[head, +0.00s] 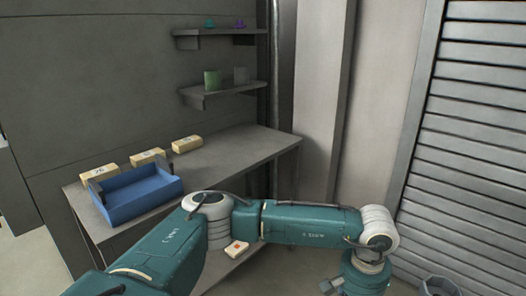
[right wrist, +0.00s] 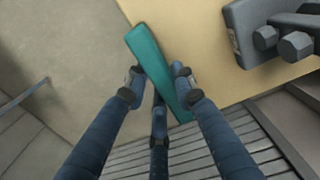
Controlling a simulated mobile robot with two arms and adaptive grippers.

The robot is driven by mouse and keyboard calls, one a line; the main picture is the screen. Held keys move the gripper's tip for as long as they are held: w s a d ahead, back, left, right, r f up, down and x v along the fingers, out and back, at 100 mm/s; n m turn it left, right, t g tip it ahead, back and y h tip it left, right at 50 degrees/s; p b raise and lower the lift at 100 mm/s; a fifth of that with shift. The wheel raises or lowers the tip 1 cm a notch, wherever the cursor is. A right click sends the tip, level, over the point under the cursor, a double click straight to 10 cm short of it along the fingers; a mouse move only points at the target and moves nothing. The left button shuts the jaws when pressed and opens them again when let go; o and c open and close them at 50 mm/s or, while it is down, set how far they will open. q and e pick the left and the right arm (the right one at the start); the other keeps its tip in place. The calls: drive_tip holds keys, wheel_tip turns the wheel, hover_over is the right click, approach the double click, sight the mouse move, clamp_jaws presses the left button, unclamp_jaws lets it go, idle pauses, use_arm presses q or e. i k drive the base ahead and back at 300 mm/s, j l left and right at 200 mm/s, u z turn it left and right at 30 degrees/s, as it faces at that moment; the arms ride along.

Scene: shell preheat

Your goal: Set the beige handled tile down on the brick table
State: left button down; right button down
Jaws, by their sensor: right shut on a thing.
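In the right wrist view my right gripper (right wrist: 159,78) is shut on a long teal bar (right wrist: 150,55), with one finger on each side of it. A flat beige surface (right wrist: 205,65) lies behind the bar, and the bar runs along its left edge. I cannot tell whether bar and beige surface are joined as the handled tile. In the head view a grey table (head: 235,148) against the wall bears several cream bricks (head: 187,144). Neither gripper shows clearly in the head view, and no handled tile can be made out there.
A blue open bin (head: 140,197) stands on the table's front left. The table's right part is clear. Shelves (head: 222,91) with small items hang above it. A small cream block with a red mark (head: 236,248) shows below. A slatted shutter (head: 470,150) stands right.

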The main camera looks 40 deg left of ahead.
sight(220, 161)
drive_tip(key=i+l+u, duration=0.1)
drive_tip(key=i+u, duration=0.15)
drive_tip(key=i, duration=0.8)
drive_tip(key=i+u, duration=0.25)
drive_tip(key=i, duration=0.4)
drive_tip(key=i+u, duration=0.25)
drive_tip(key=i, duration=0.4)
drive_tip(key=i+l+u, duration=0.3)
drive_tip(key=i, duration=0.3)
drive_tip(key=j+u, duration=0.1)
drive_tip(key=u, duration=1.85)
drive_tip(key=i, duration=1)
